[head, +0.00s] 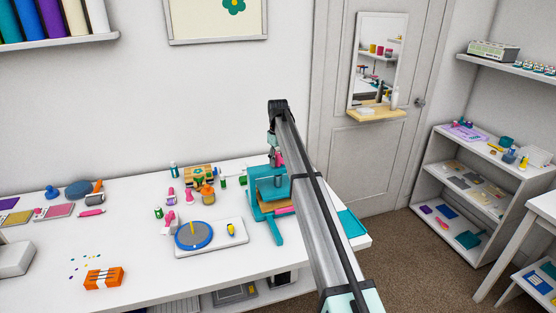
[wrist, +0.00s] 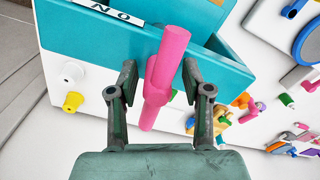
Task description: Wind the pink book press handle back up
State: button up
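The teal book press (head: 256,203) stands at the right end of the white table. Its pink handle (wrist: 165,70) is a round bar, tilted in the wrist view, in front of the teal top; a little pink shows in the head view (head: 279,158). My gripper (wrist: 160,78) is open, with one dark finger on each side of the handle. A gap shows on the left; the right finger is very close to the bar, and I cannot tell whether it touches. In the head view my arm hides part of the press and most of the gripper.
An orange pack (head: 103,278) lies at the front. The table's front middle is mostly clear.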

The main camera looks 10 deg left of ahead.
notch_tip(320, 180, up, 12)
dwell(0.8)
